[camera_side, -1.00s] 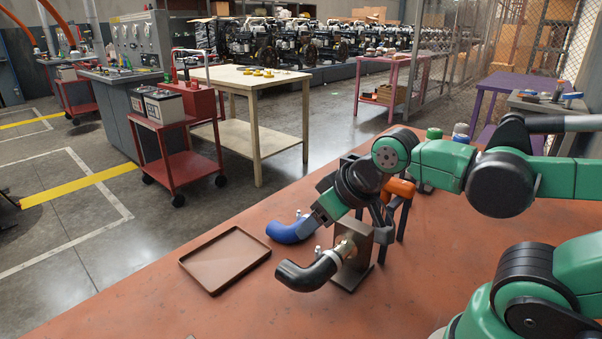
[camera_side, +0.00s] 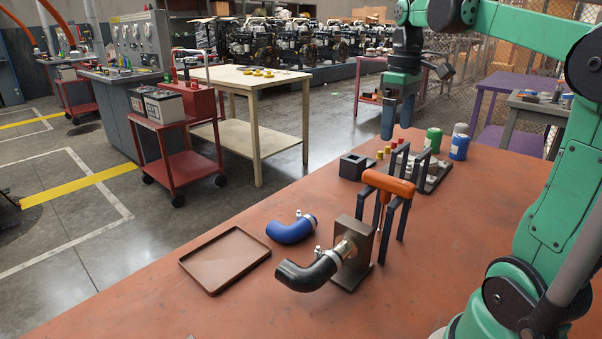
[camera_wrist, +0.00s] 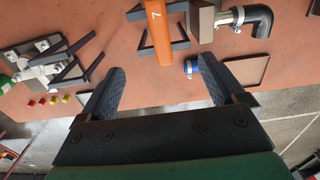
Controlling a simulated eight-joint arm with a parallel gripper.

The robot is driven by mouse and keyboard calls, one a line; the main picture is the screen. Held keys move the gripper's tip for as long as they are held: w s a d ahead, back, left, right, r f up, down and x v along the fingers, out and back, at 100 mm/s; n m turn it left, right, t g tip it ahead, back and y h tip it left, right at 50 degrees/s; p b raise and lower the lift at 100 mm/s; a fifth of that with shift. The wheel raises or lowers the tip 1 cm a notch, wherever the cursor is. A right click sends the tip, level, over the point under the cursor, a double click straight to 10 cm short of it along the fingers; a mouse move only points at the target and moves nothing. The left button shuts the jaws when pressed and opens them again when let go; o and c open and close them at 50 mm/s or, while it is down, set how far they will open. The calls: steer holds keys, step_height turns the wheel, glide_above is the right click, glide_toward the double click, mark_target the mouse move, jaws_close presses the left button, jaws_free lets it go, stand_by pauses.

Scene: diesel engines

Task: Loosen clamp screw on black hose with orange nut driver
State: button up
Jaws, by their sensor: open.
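The orange nut driver (camera_side: 388,184) lies across a dark rack (camera_side: 398,215) on the bench; its orange handle (camera_wrist: 158,32) also shows in the wrist view. The black hose (camera_side: 305,275) is fitted to a pipe stub on a brown upright block (camera_side: 352,255). A silver clamp (camera_side: 329,258) with its screw sits around the hose end by the block; the clamp also shows in the wrist view (camera_wrist: 238,17). My gripper (camera_side: 387,120) hangs high above the bench, behind the rack, pointing down. In the wrist view its two fingers (camera_wrist: 160,88) are spread with nothing between them.
A blue hose (camera_side: 290,231) with its own clamp and an empty brown tray (camera_side: 187,264) lie left of the block. Behind the rack are a dark box (camera_side: 354,167), a fixture (camera_side: 434,177), small red and yellow caps, and green and blue containers (camera_side: 459,147). The bench's front is clear.

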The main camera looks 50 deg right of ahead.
mark_target(389, 177)
steer(key=shift+f, duration=5.15)
jaws_close()
step_height(389, 177, up, 16)
